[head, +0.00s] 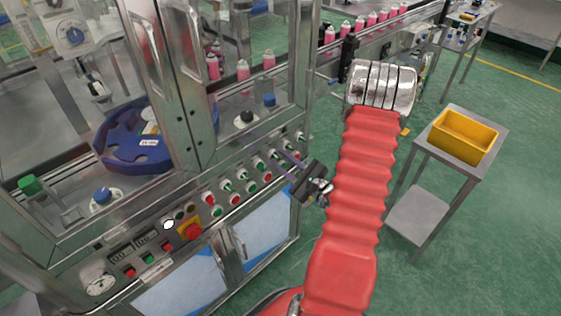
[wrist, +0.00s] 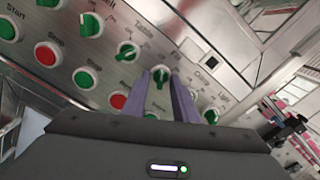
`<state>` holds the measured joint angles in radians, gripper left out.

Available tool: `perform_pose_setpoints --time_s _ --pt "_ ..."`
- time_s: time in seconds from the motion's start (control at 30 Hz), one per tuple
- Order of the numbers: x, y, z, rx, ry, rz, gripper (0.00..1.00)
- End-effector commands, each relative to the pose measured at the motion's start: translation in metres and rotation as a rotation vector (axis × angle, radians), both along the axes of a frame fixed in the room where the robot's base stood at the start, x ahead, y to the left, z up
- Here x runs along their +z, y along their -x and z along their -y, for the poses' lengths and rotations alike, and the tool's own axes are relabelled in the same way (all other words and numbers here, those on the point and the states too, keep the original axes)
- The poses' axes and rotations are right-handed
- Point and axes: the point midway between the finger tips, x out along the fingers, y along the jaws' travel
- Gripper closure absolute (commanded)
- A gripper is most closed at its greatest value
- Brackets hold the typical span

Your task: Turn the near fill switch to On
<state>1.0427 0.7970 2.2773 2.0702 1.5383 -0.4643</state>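The fill switch (wrist: 160,77) is a green rotary knob on the steel control panel, with a small "Fill" label beside it in the wrist view. My gripper (wrist: 163,82) has its two purple fingers apart, one on each side of this knob. I cannot tell whether the fingers touch it. The knob's exact pointing direction is hard to read. In the head view, my gripper (head: 284,162) reaches left from the red-sleeved arm to the right part of the panel, and its fingertips partly hide the knobs there.
Other green knobs (wrist: 127,51) and red buttons (wrist: 48,54) sit close by on the panel. An emergency stop (head: 190,230) is further left. Glass machine doors (head: 185,70) stand above the panel. A side table with a yellow bin (head: 462,136) stands at right.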

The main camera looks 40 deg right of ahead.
Motion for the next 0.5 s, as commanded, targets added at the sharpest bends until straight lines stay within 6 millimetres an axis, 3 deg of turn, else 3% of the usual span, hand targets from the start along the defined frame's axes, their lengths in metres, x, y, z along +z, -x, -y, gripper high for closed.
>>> perform_pose_setpoints --time_s 0.37,0.5 --pt "0.0000 0.0002 -0.0002 0.000 0.000 0.000 0.99" --pt "-0.0001 0.0002 -0.0004 0.001 0.000 0.000 1.00"
